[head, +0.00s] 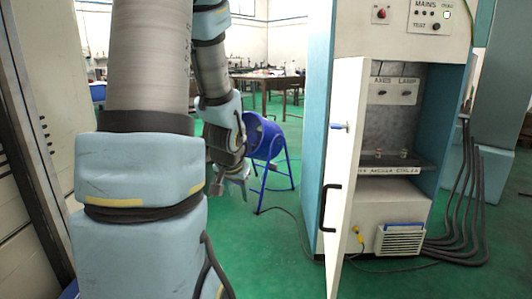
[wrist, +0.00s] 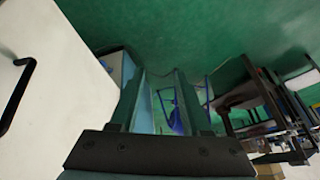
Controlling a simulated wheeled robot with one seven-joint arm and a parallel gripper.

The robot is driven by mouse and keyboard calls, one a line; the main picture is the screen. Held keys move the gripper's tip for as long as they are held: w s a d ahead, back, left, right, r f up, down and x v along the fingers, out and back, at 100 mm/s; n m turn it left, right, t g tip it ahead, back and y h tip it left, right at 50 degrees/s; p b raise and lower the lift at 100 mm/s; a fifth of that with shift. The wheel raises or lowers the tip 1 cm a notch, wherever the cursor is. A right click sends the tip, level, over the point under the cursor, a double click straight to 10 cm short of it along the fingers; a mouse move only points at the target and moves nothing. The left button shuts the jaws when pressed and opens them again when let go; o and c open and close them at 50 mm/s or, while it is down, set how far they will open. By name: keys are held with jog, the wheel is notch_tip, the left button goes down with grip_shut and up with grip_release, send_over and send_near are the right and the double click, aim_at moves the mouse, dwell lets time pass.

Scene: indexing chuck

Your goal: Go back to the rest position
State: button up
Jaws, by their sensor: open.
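My gripper (head: 230,180) hangs from my bent arm in the middle left of the head view, to the left of the open cabinet. It points down and holds nothing. In the wrist view its two fingers (wrist: 165,100) are spread apart, with green floor and a blue stand between and beyond them. The cabinet (head: 320,130) is tall and pale blue, and its white door (head: 347,190) stands open towards me. My gripper is apart from the door. The white door also shows at the left of the wrist view (wrist: 50,90).
A blue bin on a stand (head: 265,140) is just beyond my gripper. Inside the cabinet are a switch panel (head: 393,92) and a shelf (head: 395,163). Black cables (head: 468,190) run down its right side. Tables (head: 265,85) stand at the back. Green floor (head: 265,255) is clear in front.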

jog(key=s+d+r+n+g+p, duration=0.1)
jog(key=s+r+n+g, duration=0.2)
jog(key=s, duration=1)
notch_tip(320, 180, up, 14)
jog(key=g+p, duration=0.1)
jog(key=p, duration=1.4)
jog(key=shift+f, duration=0.15)
